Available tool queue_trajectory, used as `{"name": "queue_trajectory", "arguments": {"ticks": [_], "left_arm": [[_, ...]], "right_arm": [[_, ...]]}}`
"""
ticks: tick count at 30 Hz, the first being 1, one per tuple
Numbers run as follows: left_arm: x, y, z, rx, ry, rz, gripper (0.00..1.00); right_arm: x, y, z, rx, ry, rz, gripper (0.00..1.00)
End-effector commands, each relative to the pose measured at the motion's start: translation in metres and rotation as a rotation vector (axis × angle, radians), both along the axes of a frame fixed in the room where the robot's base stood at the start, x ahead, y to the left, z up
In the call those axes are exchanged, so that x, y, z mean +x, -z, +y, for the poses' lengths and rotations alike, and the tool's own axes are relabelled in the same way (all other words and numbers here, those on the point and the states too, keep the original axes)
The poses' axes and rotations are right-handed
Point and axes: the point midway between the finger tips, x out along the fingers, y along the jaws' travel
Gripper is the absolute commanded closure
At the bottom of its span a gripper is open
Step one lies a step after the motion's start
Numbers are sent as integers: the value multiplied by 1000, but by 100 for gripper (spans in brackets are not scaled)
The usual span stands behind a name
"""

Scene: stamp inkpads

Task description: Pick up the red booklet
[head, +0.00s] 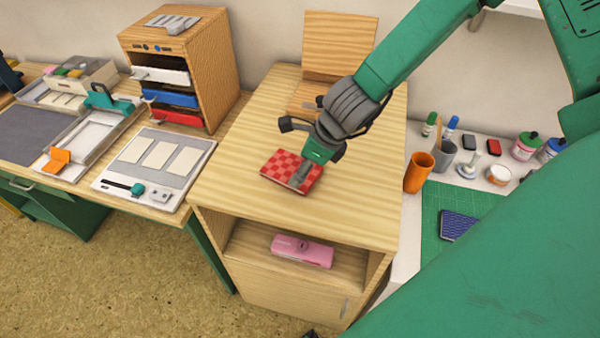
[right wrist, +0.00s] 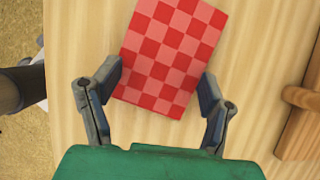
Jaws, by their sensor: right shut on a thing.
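The red booklet (head: 279,165) has a checked cover in two reds and lies flat at the front middle of the wooden cabinet top (head: 228,190). My right gripper (head: 302,175) reaches down over it from the upper right. In the right wrist view, the fingers of my right gripper (right wrist: 160,84) are shut on the near part of the booklet (right wrist: 172,50), one at each side edge. Whether the booklet is raised off the wood is not clear. Part of it is hidden by the gripper in the head view. My left gripper is not in view.
A wooden stand (head: 338,45) is at the back of the cabinet top. A pink object (head: 302,251) lies on the open shelf below. A drawer unit (head: 215,60) and a white tray (head: 190,150) are to the left. An orange cup (head: 417,173) stands to the right.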

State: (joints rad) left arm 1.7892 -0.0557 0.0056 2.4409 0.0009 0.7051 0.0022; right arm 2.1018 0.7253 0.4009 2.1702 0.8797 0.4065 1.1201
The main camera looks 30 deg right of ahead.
Motion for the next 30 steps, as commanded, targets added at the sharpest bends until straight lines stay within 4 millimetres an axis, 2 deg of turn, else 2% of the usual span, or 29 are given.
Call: {"name": "queue_trajectory", "arguments": {"ticks": [1,4,6,7,8,11,12,13,21,24,30], "left_arm": [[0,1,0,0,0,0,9],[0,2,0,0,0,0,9],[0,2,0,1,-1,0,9],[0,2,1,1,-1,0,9],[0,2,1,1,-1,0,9],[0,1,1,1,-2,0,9],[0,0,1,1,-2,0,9],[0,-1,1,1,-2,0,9],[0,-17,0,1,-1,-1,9],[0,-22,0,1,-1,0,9],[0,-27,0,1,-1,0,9]], "right_arm": [[-6,13,-9,-35,12,23,62],[-6,12,-5,-42,11,24,62],[-6,12,-3,-42,11,24,71],[-6,12,-3,-42,11,25,70],[-6,12,-2,-42,11,25,76],[-6,6,-2,-39,9,24,80],[-6,2,-2,-38,7,24,93],[-7,-2,-2,-38,7,24,100],[-7,-62,-1,-35,6,14,100],[-8,-79,-1,-35,6,14,100],[-7,-94,1,-33,6,16,100]]}}
